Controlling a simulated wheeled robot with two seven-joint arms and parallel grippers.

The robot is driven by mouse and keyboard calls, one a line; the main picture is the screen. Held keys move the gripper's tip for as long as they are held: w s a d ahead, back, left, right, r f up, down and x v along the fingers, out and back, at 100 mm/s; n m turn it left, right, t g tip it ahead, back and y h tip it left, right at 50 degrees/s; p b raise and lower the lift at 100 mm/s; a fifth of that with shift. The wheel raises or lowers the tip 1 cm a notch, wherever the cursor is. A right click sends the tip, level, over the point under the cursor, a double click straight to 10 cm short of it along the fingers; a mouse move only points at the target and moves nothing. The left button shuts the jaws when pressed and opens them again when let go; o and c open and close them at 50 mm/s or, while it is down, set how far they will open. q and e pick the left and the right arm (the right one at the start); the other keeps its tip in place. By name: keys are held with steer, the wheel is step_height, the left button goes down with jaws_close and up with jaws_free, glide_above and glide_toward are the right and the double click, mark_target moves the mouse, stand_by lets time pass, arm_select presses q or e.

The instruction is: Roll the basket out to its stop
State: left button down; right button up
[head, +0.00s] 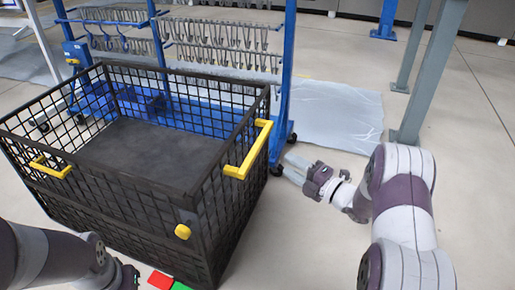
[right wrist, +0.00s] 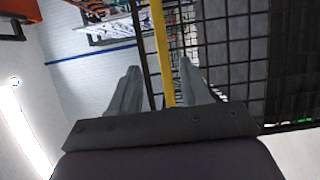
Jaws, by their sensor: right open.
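The basket is a large black mesh box (head: 120,208) with a dark floor, standing in the left half of the head view. It has a yellow handle (head: 248,150) on its right side and another yellow handle (head: 50,167) on its left. My right gripper (head: 291,168) is open and empty, right of the basket. In the right wrist view the yellow handle (right wrist: 162,60) runs between the two open fingers as seen; the fingers do not appear to touch it. My left gripper (head: 126,276) shows only in part at the bottom edge; its fingers are hidden.
A blue rack (head: 283,70) with rows of hooks stands behind the basket.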

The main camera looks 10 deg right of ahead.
mark_target(260, 148)
steer(key=b+x, duration=0.1)
steer(key=x, duration=0.2)
steer(key=b+x, duration=0.2)
steer(key=x, duration=0.2)
steer(key=b+x, duration=0.1)
steer(key=x, duration=0.3)
steer(key=shift+f, duration=0.25)
steer(key=shift+w+a+r, duration=0.1)
steer(key=shift+w+a, duration=0.05)
steer(key=shift+w, duration=0.2)
jaws_close()
